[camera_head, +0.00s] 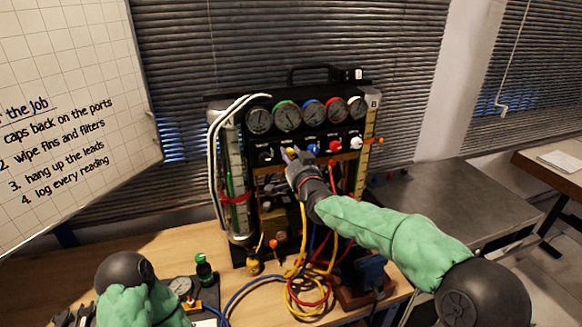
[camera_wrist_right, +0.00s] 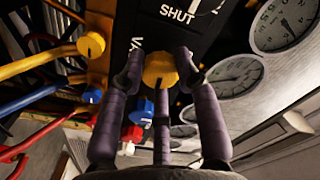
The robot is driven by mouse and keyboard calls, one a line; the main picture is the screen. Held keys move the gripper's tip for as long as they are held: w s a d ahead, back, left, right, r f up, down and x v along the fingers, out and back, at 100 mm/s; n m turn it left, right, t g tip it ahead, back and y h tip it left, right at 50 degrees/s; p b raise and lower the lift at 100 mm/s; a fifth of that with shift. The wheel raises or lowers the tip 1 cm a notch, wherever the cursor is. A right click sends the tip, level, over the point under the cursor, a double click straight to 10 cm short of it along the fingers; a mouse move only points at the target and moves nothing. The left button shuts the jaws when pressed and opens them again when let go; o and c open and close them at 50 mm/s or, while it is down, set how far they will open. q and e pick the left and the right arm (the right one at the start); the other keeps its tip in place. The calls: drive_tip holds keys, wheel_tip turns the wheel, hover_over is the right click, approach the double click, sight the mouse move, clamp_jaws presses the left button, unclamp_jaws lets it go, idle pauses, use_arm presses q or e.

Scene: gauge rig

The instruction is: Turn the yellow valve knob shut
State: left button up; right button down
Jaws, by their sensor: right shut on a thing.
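The yellow valve knob (camera_wrist_right: 160,70) sits on the black panel of the gauge rig, beside a white "SHUT" marking in the right wrist view. My right gripper (camera_wrist_right: 159,64) has its purple fingers on both sides of the knob and is shut on it. In the head view my right gripper (camera_head: 291,158) reaches the panel below the dials and hides most of the knob. My left arm shows only in part at the lower left, and its gripper is out of view.
Round gauges (camera_head: 287,117) line the rig above the knob. Blue (camera_head: 312,149), red (camera_head: 334,146) and white (camera_head: 356,143) knobs stand close to the right. Coloured hoses (camera_head: 305,285) hang and coil below. A grey cabinet (camera_head: 450,205) stands to the right.

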drive_tip(key=shift+r+m+b, duration=0.15)
drive_tip(key=shift+m+b, duration=0.55)
drive_tip(key=shift+d, duration=0.1)
drive_tip(key=c, duration=0.9)
unclamp_jaws()
drive_tip(key=v, duration=1.2)
